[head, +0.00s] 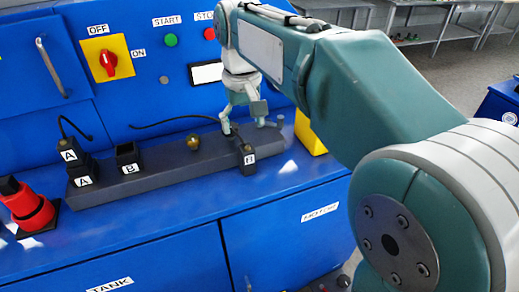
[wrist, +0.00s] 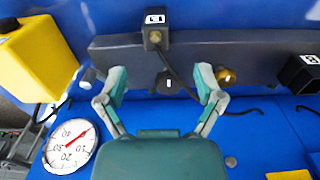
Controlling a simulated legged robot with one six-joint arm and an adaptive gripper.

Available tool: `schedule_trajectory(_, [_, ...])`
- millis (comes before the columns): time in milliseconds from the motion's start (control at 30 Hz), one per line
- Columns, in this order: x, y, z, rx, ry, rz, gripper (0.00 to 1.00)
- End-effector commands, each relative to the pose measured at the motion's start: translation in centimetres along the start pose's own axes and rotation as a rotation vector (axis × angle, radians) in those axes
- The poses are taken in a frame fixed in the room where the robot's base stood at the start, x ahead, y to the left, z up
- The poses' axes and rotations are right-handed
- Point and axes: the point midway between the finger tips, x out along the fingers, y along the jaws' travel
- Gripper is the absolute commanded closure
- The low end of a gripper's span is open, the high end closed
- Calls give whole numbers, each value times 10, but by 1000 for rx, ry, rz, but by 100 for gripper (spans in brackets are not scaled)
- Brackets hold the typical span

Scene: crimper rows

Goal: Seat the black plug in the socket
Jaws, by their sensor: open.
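A black plug (head: 247,157) with a white label sits at the front edge of a dark grey bar, towards its right end. In the wrist view the plug (wrist: 153,32) is at the top, with its cable running back under my fingers. A black square socket (head: 128,158) labelled B stands on the bar to the left, its top opening empty; its edge shows in the wrist view (wrist: 301,74). My gripper (head: 246,112) is open and empty above the bar, behind the plug. In the wrist view the fingertips (wrist: 162,82) flank a small dark knob (wrist: 168,84), apart from the plug.
The bar (head: 165,175) also carries a brass knob (head: 193,142) and another black plug (head: 72,160) in a socket labelled A. A red-and-black fitting (head: 25,207) stands left. A yellow block (head: 310,134) is at the right end. A gauge (wrist: 70,145) shows in the wrist view.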

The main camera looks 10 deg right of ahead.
Motion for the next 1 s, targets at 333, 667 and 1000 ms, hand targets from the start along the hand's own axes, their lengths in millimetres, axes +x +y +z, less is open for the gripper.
schedule_trajectory(333, [32, -5, -7, -12, -25, -1, 14])
schedule_trajectory(667, [67, -5, -5, -11, -23, 1, 14])
schedule_trajectory(1000, [109, -2, 0, -11, -22, 0, 14])
